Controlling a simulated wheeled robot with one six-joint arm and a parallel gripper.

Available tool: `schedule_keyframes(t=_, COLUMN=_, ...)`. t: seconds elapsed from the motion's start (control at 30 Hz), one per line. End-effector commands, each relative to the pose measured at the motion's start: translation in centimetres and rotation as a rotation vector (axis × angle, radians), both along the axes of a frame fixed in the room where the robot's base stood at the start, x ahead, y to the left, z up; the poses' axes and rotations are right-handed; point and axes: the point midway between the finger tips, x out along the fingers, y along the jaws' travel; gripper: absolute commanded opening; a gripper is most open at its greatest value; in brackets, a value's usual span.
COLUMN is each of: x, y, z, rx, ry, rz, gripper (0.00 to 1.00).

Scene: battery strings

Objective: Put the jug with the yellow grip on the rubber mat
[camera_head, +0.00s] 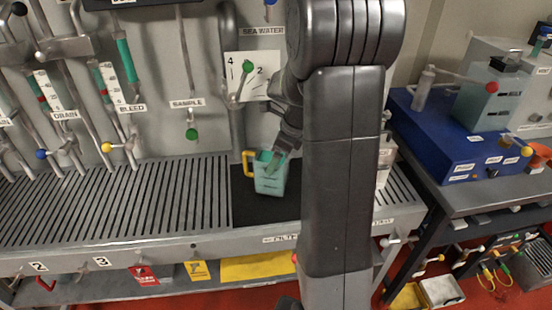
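The jug with the yellow grip (268,184) is a teal, see-through vessel with dark marks, and its yellow handle points left. It shows over the black rubber mat (245,211) on the slatted bench, leaning slightly. I cannot tell whether its base touches the mat. My gripper (273,166) reaches down from the upper right, with its finger end at the jug's rim and partly inside its outline. The finger gap is too small and hidden to tell whether it is shut on the jug. My arm hides the mat's right part.
A slatted metal drain bench (120,208) runs left of the mat. Valve levers and pipes line the wall behind, with a numbered dial plate (253,76) above the jug. At right, a blue cabinet (450,140) carries another teal vessel (487,101) and a bottle (424,90).

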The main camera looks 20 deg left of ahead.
Motion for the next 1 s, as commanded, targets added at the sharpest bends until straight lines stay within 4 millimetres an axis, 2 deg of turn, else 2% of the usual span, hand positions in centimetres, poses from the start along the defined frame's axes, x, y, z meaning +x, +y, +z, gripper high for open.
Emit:
schedule_keyframes(t=0.1, x=0.0, y=0.0, z=-1.0, rx=0.001, ry=0.000, rz=-0.001, gripper=0.11)
schedule_keyframes(t=0.43, x=0.0, y=0.0, z=-1.3, rx=0.001, ry=-0.002, rz=-0.001, gripper=0.11)
schedule_keyframes(t=0.47, x=0.0, y=0.0, z=-1.4, rx=0.000, ry=0.000, rz=-0.001, gripper=0.84)
schedule_keyframes(t=0.53, x=0.0, y=0.0, z=-1.4, rx=0.000, ry=0.000, rz=-0.001, gripper=0.97)
schedule_keyframes(t=0.57, x=0.0, y=0.0, z=-1.3, rx=0.000, ry=0.000, rz=-0.001, gripper=1.00)
schedule_keyframes(t=0.83, x=0.0, y=0.0, z=-1.0, rx=0.000, ry=-0.001, rz=-0.001, gripper=1.00)
schedule_keyframes(t=1.0, x=0.2, y=-0.8, z=1.1, rx=0.003, ry=-0.004, rz=-0.002, gripper=1.00)
